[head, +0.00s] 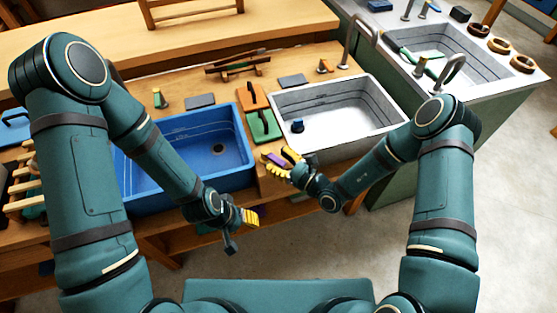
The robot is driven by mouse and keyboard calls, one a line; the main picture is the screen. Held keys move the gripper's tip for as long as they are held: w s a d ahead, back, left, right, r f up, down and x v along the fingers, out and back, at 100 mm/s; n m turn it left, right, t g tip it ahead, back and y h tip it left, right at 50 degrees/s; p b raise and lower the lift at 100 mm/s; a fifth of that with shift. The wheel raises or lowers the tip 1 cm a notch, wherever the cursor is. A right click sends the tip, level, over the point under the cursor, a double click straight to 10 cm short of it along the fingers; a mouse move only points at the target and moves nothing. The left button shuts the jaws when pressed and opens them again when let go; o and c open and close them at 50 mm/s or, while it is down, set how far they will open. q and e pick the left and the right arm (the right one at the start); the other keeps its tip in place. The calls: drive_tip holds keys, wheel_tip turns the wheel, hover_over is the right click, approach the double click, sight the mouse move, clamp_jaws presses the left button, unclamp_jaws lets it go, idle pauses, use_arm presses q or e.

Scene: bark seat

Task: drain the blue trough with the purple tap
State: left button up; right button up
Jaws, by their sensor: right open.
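The blue trough (240,172) is set in the wooden bench at left of centre, with a dark round drain (218,149) in its floor. My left arm crosses in front of it and hides part of it. I cannot tell whether it holds water. A small purple piece, seemingly the purple tap (274,159), shows at the bench front, right of the trough. My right gripper (279,158) is open with its yellow fingers around or just over the purple piece; contact is unclear. My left gripper (250,217) is in front of the trough's front edge, its finger gap unclear.
A pale grey sink (345,112) with a blue piece (297,125) inside stands right of the trough. Orange (252,96) and green (262,127) boards lie between them. Another sink (440,55) with a tap is at the back right. Open floor lies in front.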

clamp_jaws()
